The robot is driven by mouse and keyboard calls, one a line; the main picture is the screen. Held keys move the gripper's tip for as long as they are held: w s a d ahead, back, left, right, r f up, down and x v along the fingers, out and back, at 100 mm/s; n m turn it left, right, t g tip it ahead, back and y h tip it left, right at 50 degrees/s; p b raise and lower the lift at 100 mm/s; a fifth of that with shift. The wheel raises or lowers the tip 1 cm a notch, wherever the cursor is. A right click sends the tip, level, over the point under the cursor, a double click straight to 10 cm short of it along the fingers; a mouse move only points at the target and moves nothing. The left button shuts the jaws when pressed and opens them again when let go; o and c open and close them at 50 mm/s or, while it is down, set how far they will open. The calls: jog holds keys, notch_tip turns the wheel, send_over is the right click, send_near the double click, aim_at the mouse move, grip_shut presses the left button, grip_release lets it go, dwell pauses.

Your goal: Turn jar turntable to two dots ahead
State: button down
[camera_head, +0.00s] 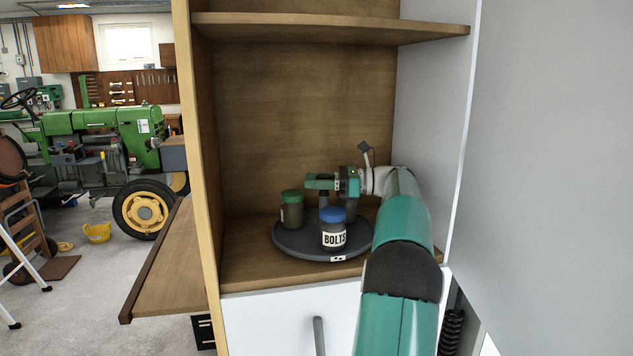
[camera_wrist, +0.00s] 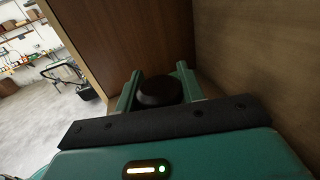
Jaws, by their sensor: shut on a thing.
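The round dark grey jar turntable (camera_head: 290,243) lies on the cabinet's lower shelf. A small white tag (camera_head: 338,258) with dark marks, seemingly two dots, is on its front rim. A green-lidded jar (camera_head: 291,210) stands at the left and a blue-lidded jar labelled BOLTS (camera_head: 333,230) at the front. Another jar (camera_head: 350,199) is mostly hidden behind my gripper. My gripper (camera_head: 318,183) is above the middle of the turntable, shut on a dark upright knob (camera_head: 323,198). In the wrist view, the knob's black round top (camera_wrist: 160,92) sits between the fingers of my gripper (camera_wrist: 157,84).
An upper shelf (camera_head: 330,29) is above my arm. A white drawer front with a handle (camera_head: 319,335) is below. A green tractor (camera_head: 90,135) stands far off at the left.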

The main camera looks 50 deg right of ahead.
jog(key=c, duration=0.9)
grip_release()
jog(key=shift+r, duration=0.1)
jog(key=shift+r, duration=0.3)
notch_tip(320, 180, up, 2)
jog(key=shift+r, duration=0.2)
jog(key=s+a+r, duration=0.4)
jog(key=a+r, duration=0.1)
jog(key=s+a+r, duration=0.4)
jog(key=s+a, duration=0.1)
jog(key=shift+s+a+r, duration=0.1)
jog(key=shift+s+r, duration=0.2)
jog(key=shift+r, duration=0.1)
